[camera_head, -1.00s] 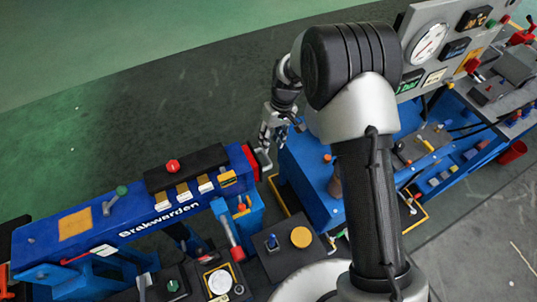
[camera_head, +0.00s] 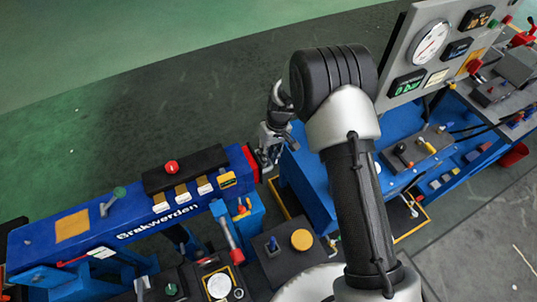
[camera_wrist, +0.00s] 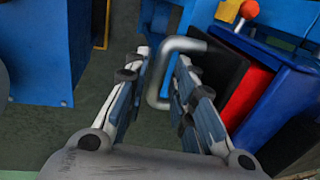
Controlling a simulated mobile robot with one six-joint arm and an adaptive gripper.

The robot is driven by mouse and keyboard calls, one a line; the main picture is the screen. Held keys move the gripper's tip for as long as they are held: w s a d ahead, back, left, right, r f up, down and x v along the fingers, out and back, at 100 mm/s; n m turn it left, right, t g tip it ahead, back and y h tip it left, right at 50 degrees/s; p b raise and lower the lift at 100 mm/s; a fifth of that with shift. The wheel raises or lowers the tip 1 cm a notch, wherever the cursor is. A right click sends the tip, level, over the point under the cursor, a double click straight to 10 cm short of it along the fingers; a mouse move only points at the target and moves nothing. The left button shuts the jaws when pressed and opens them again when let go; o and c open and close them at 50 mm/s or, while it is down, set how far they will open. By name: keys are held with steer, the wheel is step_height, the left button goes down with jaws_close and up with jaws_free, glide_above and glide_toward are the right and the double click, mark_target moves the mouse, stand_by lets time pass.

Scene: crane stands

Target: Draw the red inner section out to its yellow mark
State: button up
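The red inner section (camera_head: 250,160) shows as a short red end at the right tip of the blue boom (camera_head: 130,212). In the wrist view the red part (camera_wrist: 246,104) lies between a black plate and the blue boom housing (camera_wrist: 275,95). A grey bent handle (camera_wrist: 152,82) stands out from this end. My gripper (camera_wrist: 163,58) is open, with its fingers on either side of the handle. The handle is nearer the right finger; contact is unclear. In the head view my gripper (camera_head: 268,140) is at the boom's tip. I see no yellow mark on the red part.
A blue bench (camera_head: 310,195) stands just right of the boom tip. A panel with a dial (camera_head: 431,42) and a green "0 bar" display (camera_head: 407,85) rises behind it. A red-knobbed lever (camera_head: 171,166) sits on the boom. The floor behind the boom is clear.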

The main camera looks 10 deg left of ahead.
jaws_close()
stand_by(0.3)
steer(key=w+d+b, duration=0.2)
steer(key=w+d, duration=0.4)
steer(key=d, duration=0.2)
steer(key=shift+w+d, duration=0.15)
steer(key=shift+o, duration=1.6)
jaws_free()
steer(key=shift+r, duration=0.1)
